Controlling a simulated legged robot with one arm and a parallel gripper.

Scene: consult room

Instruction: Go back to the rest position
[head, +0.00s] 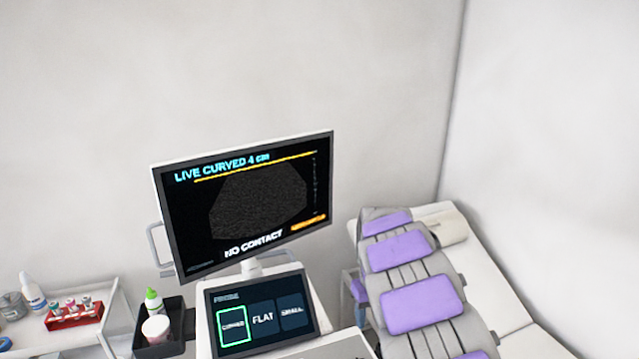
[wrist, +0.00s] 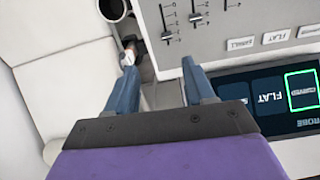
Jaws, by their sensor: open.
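My gripper (wrist: 158,66) shows in the wrist view with two blue fingers spread apart. It is open, and nothing is held between the fingers. It hangs over the gap between the white padded couch (wrist: 65,75) and the ultrasound console (wrist: 232,32). A small pale piece (wrist: 129,53), perhaps a probe end, shows beyond the left fingertip; I cannot tell whether they touch. A dark round holder (wrist: 114,8) is above it. In the head view, my grey and purple arm reaches over the couch, and my fingers are hidden.
The monitor (head: 245,205) reads "NO CONTACT". Below it, the touch panel (head: 261,318) has the curved button outlined green. The couch's right side (head: 492,275) is bare.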

